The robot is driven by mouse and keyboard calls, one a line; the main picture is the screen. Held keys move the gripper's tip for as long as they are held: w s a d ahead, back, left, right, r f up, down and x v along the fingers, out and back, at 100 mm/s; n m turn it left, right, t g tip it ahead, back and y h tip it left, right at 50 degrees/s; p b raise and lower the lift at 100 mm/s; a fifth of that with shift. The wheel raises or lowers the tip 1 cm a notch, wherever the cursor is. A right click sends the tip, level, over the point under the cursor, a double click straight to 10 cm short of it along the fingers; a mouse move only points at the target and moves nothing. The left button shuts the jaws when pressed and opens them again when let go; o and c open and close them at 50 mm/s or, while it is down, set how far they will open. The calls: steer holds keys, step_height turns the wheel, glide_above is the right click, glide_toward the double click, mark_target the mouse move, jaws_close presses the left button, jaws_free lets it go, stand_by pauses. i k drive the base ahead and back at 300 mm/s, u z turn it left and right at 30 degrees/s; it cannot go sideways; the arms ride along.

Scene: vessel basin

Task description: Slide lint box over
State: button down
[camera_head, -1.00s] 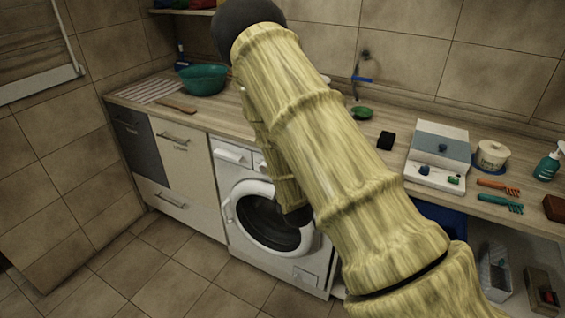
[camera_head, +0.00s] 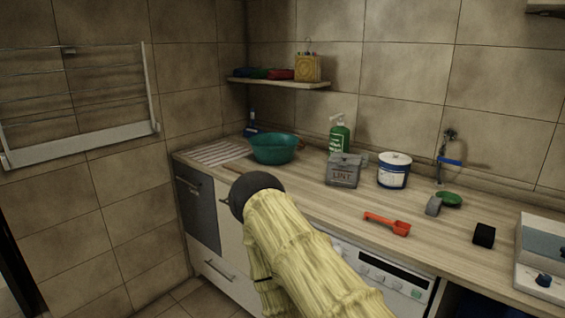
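The lint box (camera_head: 341,172) is a small grey box with "LINT" written on its front. It stands upright on the wooden counter (camera_head: 300,192), between the teal basin and a white and blue tub. Nothing of mine touches it in view. My arm, pale yellow with a dark rounded joint, rises from the bottom of the picture, in front of the counter and left of the box. My gripper does not show in this view.
A green pump bottle (camera_head: 340,135) stands behind the lint box, and the tub (camera_head: 394,170) stands to its right. The teal basin (camera_head: 274,148) is to its left. A red scoop (camera_head: 387,224) lies in front on the right. Bare counter lies just before the box.

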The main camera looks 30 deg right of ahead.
mark_target(348, 177)
steer(key=i, duration=0.8)
steer(key=z, duration=0.9)
steer(key=i, duration=0.6)
steer(key=z, duration=0.65)
